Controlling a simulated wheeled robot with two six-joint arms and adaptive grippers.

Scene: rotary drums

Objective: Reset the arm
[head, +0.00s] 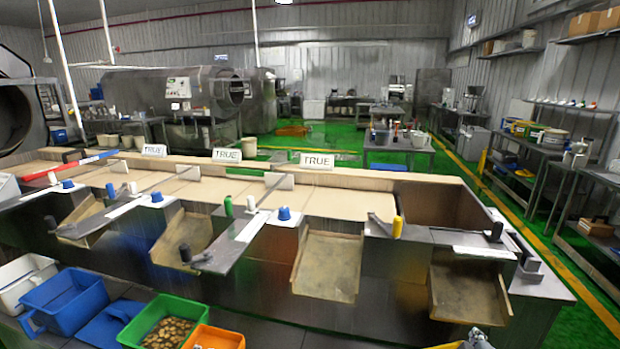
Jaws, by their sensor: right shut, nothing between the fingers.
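My right gripper (478,338) shows only as a small grey piece at the bottom edge of the head view, right of centre. It is shut and empty, apart from the bench and bins. Most of it and its arm are cut off by the frame edge. My left gripper is not in view.
A long metal sorting bench (390,268) with sloping chutes (328,265) spans the view ahead. At lower left stand a white bin, a blue bin (62,300), a green bin (190,306) with brown pieces, and an orange bin (215,338). Green floor (560,325) is clear at right.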

